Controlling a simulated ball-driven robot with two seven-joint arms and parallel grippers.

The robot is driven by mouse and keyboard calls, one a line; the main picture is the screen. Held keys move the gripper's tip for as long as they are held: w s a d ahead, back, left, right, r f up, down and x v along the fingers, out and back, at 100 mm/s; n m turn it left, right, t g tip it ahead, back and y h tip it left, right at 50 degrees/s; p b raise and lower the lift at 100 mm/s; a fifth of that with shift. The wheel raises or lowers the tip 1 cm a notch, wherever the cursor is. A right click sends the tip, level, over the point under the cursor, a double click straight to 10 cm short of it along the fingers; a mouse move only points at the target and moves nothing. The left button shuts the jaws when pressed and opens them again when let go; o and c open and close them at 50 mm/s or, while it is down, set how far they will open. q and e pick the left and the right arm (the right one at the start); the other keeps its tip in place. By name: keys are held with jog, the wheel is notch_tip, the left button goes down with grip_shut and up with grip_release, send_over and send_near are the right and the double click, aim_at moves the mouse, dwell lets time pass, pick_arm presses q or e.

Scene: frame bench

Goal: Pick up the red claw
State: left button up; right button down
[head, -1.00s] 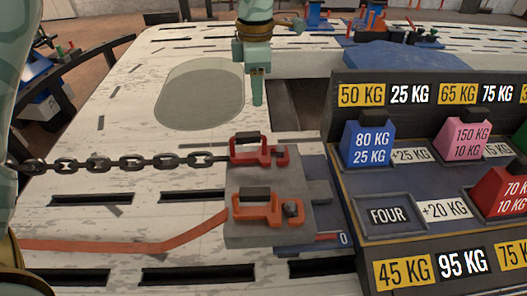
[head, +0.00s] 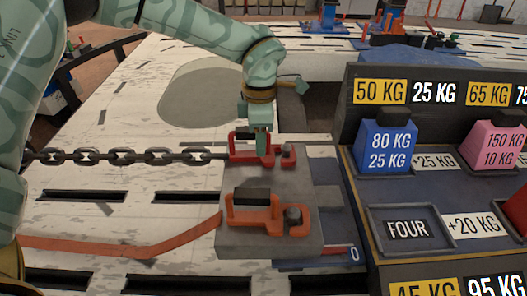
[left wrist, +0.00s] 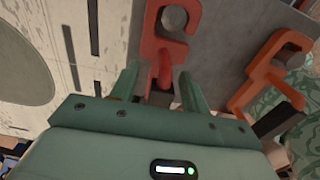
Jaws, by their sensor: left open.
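The red claw (head: 249,160) sits at the far end of a grey block (head: 236,240), with a dark chain leading left from it. My left gripper (head: 262,150) points down at the red claw and partly covers it. In the left wrist view, the red claw (left wrist: 158,46) extends between the two spread fingers of the left gripper (left wrist: 158,84). The fingers stand apart, one on each side of its narrow end; I cannot tell whether they touch it. An orange claw (head: 250,216) sits nearer on the same block; it also shows in the left wrist view (left wrist: 262,72). My right gripper is out of view.
The chain (head: 120,156) runs left over the slotted white bench (head: 80,215), above an orange-red strap (head: 110,245). A dark rack on the right holds a blue weight (head: 386,145) and a pink weight (head: 495,143). A smooth oval patch lies behind.

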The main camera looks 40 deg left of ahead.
pick_arm(q)
jog(key=shift+r, duration=0.1)
grip_shut()
dwell(1.3)
